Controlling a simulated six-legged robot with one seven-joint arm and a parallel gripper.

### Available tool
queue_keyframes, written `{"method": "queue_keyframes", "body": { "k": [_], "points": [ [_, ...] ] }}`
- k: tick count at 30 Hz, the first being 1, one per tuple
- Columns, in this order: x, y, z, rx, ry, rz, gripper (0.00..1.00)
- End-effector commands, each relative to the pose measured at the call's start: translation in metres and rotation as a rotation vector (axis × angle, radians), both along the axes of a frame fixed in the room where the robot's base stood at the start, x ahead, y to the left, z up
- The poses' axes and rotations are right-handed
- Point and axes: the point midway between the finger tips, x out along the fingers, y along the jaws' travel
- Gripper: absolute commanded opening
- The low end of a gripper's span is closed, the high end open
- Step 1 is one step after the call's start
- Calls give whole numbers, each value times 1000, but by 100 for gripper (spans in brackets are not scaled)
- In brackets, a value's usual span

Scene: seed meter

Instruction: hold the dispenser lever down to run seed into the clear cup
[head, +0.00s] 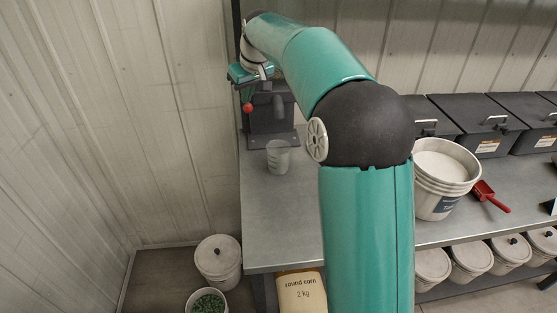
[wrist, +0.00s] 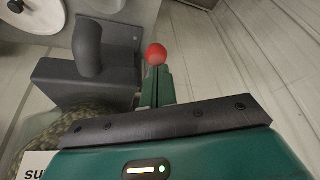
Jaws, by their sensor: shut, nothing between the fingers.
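The dark grey dispenser (head: 270,110) stands at the far left end of the bench, with a spout (wrist: 88,48). Its lever ends in a red knob (head: 247,108), seen also in the wrist view (wrist: 156,54). The clear cup (head: 278,157) stands upright on the bench in front of the dispenser, below the spout, and looks empty. My gripper (wrist: 155,76) is shut and empty, with its green fingertips right by the red knob. I cannot tell whether they touch it. The lever's shaft is mostly hidden behind my fingers.
A white bucket (head: 440,205) and a red scoop (head: 490,195) sit on the bench (head: 277,215) to the right. Black lidded bins (head: 490,132) line the back. A corrugated wall (head: 150,110) is close on the left. A lidded bucket (head: 218,260) stands on the floor.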

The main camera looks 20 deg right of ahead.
Motion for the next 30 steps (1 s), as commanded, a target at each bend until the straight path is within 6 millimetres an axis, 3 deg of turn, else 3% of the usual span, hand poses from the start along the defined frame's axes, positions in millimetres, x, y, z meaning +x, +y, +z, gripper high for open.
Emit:
{"method": "queue_keyframes", "body": {
  "k": [19, 30],
  "points": [
    [0, 0, -31, 0, 3, -1, 0],
    [0, 0, -30, 0, 3, -1, 0]
  ]
}}
